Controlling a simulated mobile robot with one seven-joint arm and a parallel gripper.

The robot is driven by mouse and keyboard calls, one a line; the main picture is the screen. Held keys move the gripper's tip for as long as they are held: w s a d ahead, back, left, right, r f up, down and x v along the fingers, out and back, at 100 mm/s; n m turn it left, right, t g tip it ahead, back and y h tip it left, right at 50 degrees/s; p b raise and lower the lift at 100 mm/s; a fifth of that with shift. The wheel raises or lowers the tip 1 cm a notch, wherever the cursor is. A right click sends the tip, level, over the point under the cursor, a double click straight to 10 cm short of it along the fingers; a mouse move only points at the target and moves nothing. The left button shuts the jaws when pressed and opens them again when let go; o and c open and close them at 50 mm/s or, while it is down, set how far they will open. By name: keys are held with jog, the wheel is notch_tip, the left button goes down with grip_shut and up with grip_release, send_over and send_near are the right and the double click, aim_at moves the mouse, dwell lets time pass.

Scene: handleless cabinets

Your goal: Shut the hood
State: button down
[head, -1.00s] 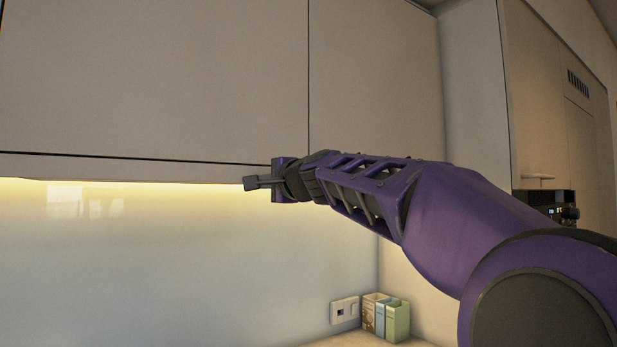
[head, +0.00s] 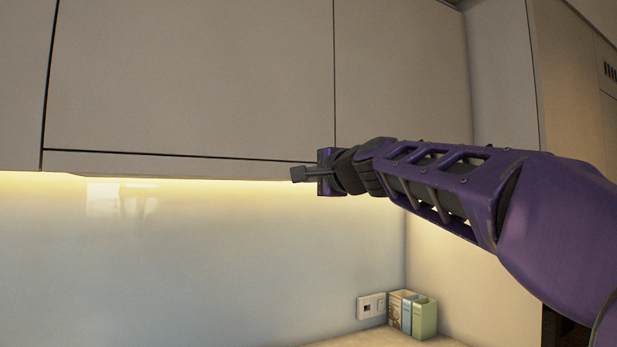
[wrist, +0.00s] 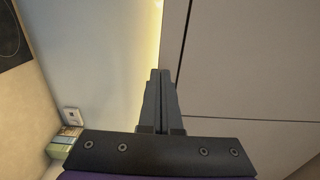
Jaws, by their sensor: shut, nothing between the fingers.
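The hood looks to be the thin front strip (head: 180,167) along the bottom of the wide upper cabinet, above the lit wall. A dark seam parts it from the door above, and it looks close to flush with that door. My gripper (head: 298,174) is shut and empty, near the strip's right end at its lower edge. In the wrist view the shut fingers (wrist: 160,85) point along the cabinet underside beside the lit edge. I cannot tell whether they touch the strip.
Flat handleless cabinet doors (head: 190,75) fill the upper area. Below, the glossy backsplash (head: 220,250) is clear. A wall socket (head: 371,305) and several small boxes (head: 412,314) are at the lower right. A dark cooktop (wrist: 12,35) shows in the wrist view.

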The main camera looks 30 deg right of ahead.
jog(key=s, duration=0.7)
